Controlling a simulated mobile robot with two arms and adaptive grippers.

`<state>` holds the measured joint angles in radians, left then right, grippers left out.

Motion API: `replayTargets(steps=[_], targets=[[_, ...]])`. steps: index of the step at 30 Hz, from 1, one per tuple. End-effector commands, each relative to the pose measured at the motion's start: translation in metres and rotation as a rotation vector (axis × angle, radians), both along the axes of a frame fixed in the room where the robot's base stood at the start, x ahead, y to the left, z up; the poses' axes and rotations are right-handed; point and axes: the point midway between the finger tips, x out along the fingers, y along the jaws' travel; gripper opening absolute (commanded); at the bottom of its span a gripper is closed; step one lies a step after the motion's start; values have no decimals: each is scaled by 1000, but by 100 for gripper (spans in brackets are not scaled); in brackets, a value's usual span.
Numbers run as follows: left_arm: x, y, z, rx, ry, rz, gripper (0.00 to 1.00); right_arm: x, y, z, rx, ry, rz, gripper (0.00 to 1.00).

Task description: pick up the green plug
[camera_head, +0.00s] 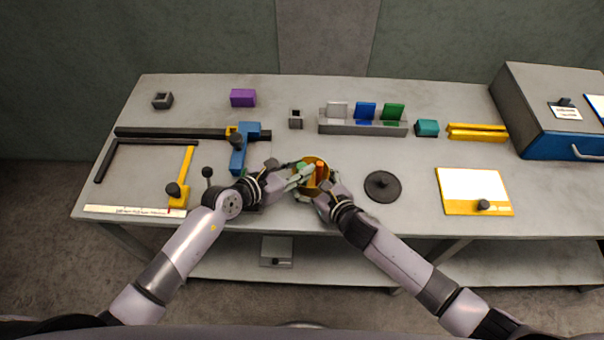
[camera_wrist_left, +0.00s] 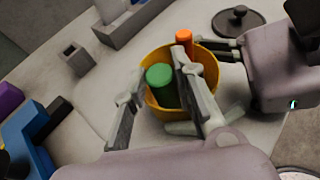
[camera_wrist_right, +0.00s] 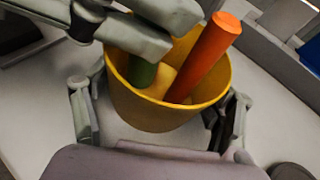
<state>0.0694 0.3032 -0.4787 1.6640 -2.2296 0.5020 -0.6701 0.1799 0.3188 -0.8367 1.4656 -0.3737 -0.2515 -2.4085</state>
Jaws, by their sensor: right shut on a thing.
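The green plug (camera_wrist_left: 160,76) stands in a yellow cup (camera_wrist_left: 210,70); its top is visible in the left wrist view. In the right wrist view the green plug (camera_wrist_right: 143,71) is partly hidden by my left gripper's fingers. My left gripper (camera_wrist_left: 157,68) is open, with one finger on each side of the green plug. One of these fingers reaches into the cup, the other is at its outer side. My right gripper (camera_wrist_right: 162,108) is shut on the yellow cup (camera_wrist_right: 150,112) from its sides. An orange plug (camera_wrist_right: 208,58) leans in the same cup.
A black round lid (camera_head: 382,186) lies right of the cup. A blue clamp (camera_head: 238,160) stands close left of my left gripper. A grey rack (camera_head: 362,127) with upright plates is behind. A yellow-edged white board (camera_head: 474,190) lies at right.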

Motion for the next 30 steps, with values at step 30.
replayTargets(steps=[30], targets=[[0, 0, 63, -2, -5, -1, 0, -1, 0, -1, -3, 2, -1, 49]])
